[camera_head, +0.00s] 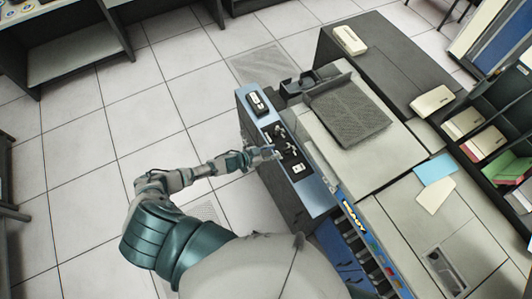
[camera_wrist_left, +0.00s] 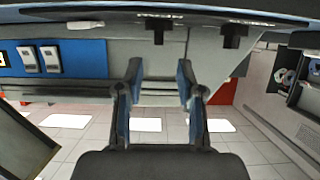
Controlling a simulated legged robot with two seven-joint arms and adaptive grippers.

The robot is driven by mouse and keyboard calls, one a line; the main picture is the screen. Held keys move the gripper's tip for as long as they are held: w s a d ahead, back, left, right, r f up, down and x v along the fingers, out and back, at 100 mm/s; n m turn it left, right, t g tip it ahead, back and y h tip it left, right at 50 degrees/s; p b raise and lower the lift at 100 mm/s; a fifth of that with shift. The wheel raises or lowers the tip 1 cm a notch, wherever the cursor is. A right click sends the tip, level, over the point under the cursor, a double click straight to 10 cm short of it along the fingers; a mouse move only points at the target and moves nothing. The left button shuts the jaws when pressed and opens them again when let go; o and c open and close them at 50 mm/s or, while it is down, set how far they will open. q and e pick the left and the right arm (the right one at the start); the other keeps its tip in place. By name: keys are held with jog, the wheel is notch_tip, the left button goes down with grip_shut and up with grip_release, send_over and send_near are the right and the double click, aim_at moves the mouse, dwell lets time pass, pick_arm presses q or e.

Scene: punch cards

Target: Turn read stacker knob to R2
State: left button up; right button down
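The black control panel (camera_head: 285,148) is on the top of the blue-edged card machine (camera_head: 318,190), with small dark knobs (camera_head: 279,132) on it. Which one is the read stacker knob, and its setting, are too small to tell. My left gripper (camera_head: 266,154) is at the panel's left edge, close to the knobs. The left wrist view shows its two fingers (camera_wrist_left: 160,78) apart with nothing between them. Two black knob-like parts (camera_wrist_left: 158,33) show beyond the fingertips at the top of that view; contact with them is not seen. My right gripper is not in view.
A dark grey ridged plate (camera_head: 348,112) lies on the machine's top. Blue and cream sheets (camera_head: 435,168) lie to its right. A dark shelf (camera_head: 505,130) with cards stands at the far right. Tiled floor (camera_head: 110,110) is open at left.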

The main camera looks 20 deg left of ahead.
pick_arm(q)
jog(key=shift+v, duration=1.9)
